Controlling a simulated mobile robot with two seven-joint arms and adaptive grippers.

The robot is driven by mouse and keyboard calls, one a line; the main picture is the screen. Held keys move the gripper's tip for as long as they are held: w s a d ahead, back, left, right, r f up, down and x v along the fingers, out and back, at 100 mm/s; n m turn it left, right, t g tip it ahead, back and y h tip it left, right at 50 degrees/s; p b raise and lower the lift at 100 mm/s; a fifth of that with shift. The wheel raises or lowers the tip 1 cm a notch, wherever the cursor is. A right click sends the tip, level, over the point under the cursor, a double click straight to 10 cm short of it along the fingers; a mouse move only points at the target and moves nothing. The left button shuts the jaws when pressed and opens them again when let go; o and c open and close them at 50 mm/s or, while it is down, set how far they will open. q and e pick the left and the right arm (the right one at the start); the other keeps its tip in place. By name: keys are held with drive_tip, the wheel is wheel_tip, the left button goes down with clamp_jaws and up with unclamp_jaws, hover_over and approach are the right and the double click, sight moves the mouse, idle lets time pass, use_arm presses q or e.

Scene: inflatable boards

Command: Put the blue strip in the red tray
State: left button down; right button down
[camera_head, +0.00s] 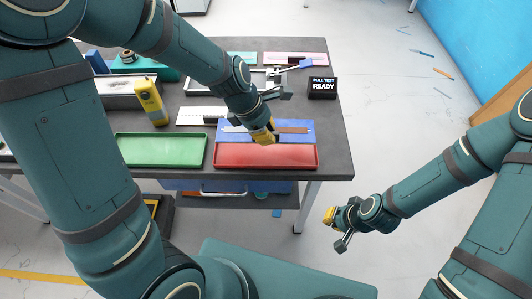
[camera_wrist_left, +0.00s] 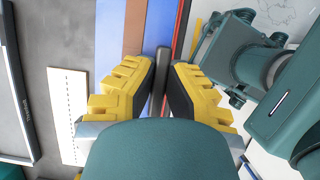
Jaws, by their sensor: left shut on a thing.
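The red tray (camera_head: 265,155) lies at the front edge of the table. A blue tray (camera_head: 225,133) lies directly behind it, with a brown strip (camera_head: 294,130) in it. My left gripper (camera_head: 265,137) is low over the border between the two trays. In the left wrist view its yellow fingers (camera_wrist_left: 163,85) are shut on a thin, dark grey strip seen edge-on (camera_wrist_left: 164,60). I cannot tell whether this is the blue strip, and no separate blue strip stands out against the blue tray. My right gripper (camera_head: 342,228) hangs right of the table, its opening unclear.
A green tray (camera_head: 160,150) lies left of the red tray. A yellow device (camera_head: 150,101) stands behind it. A black display (camera_head: 322,88) reading "FULL TEST READY" stands at the back right. The table's right side is clear.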

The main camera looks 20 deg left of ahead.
sight(249, 141)
use_arm(q)
wheel_tip(249, 141, down, 10)
drive_tip(key=b, duration=0.4)
drive_tip(key=shift+r, duration=0.25)
drive_tip(key=shift+f, duration=0.15)
drive_tip(key=c, duration=1.1)
unclamp_jaws()
drive_tip(key=shift+c, duration=0.2)
drive_tip(key=p+v, duration=0.4)
drive_tip(key=v, duration=0.7)
drive_tip(key=shift+a+r+p, duration=0.2)
drive_tip(key=shift+r+p, duration=0.2)
drive_tip(key=shift+r, duration=0.2)
